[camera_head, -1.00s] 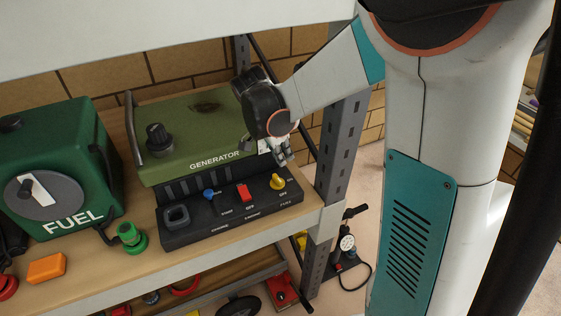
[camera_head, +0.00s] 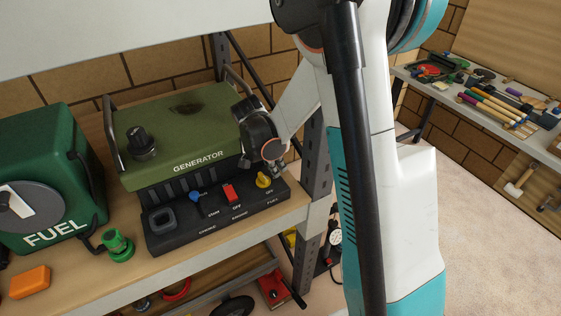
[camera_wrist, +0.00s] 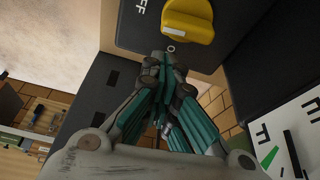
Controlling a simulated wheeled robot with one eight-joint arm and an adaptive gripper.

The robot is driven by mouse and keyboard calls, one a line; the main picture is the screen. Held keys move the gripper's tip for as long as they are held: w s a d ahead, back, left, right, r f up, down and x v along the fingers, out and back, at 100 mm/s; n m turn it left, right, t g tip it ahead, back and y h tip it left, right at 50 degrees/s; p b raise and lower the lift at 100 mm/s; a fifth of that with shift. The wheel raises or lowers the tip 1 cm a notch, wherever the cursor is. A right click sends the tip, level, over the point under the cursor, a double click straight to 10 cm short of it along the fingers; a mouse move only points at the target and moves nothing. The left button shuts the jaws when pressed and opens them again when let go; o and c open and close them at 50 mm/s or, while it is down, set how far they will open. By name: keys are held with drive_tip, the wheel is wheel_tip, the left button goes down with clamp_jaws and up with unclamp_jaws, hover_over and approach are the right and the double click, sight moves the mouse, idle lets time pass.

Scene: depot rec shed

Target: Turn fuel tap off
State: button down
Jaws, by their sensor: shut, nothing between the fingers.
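The fuel tap is a yellow knob (camera_head: 263,180) at the right end of the black control panel (camera_head: 190,230) on the green generator (camera_head: 180,135). In the wrist view the yellow knob (camera_wrist: 188,20) is at the top edge, with part of an OFF label to its left and a white mark on its face. My gripper (camera_head: 277,168) is just behind and right of the knob. Its fingers (camera_wrist: 165,60) are together and empty, just below the knob in the wrist view. I cannot tell if they touch it.
A blue lever (camera_head: 195,197) and a red switch (camera_head: 229,193) share the panel. A green fuel can (camera_head: 50,180), a green fitting (camera_head: 118,246) and an orange block (camera_head: 30,282) stand on the shelf. A grey shelf post (camera_head: 315,165) is close right of my gripper.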

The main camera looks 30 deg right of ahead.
sight(263, 179)
drive_tip(key=shift+s+a, duration=0.15)
drive_tip(key=shift+a, duration=0.75)
drive_tip(key=shift+s+a+b, duration=0.25)
drive_tip(key=shift+a+b, duration=0.1)
drive_tip(key=shift+a, duration=0.1)
drive_tip(key=shift+w, duration=0.1)
